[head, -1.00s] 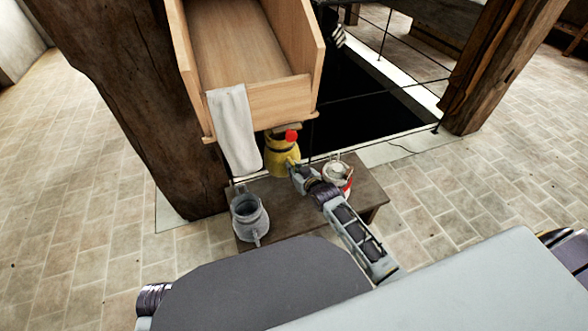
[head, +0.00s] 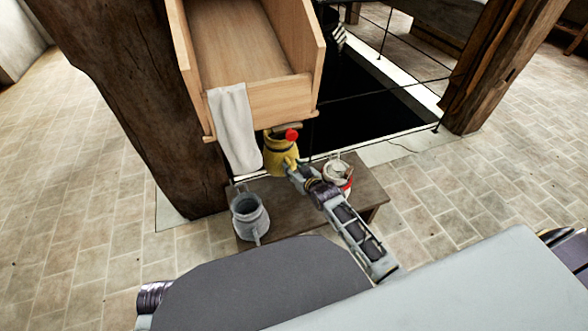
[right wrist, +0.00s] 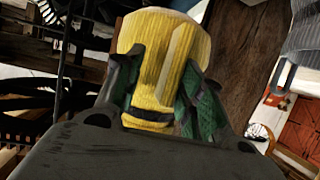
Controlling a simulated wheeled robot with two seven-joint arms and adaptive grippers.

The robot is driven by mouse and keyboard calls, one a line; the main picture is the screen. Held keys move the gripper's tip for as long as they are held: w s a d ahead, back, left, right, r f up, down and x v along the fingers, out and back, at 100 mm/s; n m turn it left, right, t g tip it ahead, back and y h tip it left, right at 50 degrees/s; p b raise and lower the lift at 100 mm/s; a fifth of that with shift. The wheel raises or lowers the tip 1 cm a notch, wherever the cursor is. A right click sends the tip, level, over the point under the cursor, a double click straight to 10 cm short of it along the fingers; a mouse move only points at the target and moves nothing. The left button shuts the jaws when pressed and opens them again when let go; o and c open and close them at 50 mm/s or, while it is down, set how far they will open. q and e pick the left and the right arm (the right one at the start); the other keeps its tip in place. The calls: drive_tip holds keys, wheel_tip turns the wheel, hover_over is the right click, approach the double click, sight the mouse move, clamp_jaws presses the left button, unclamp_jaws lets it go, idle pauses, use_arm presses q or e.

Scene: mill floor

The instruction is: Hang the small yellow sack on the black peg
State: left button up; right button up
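The small yellow sack (head: 280,157) hangs in the air just below the front edge of the wooden trough, above the low bench. It has a dark band around it and a red spot near its top right. My right gripper (head: 291,167) is at its lower right side. In the right wrist view the sack (right wrist: 172,50) fills the space between the two green-padded fingers of the gripper (right wrist: 163,78), which press on its sides. I cannot make out the black peg in either view. My left gripper is out of view.
The wooden trough (head: 280,100) overhangs the bench (head: 290,212), with a white cloth (head: 233,130) over its front edge. A grey metal jug (head: 249,217) and a white-and-red can (head: 338,174) stand on the bench. A thick timber post (head: 130,100) stands left; a dark railed floor opening (head: 370,105) lies behind.

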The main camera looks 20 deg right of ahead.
drive_tip(key=shift+s, duration=0.15)
drive_tip(key=v, duration=1.1)
drive_tip(key=shift+s+r, duration=0.2)
drive_tip(key=shift+s, duration=0.1)
idle(0.4)
idle(0.7)
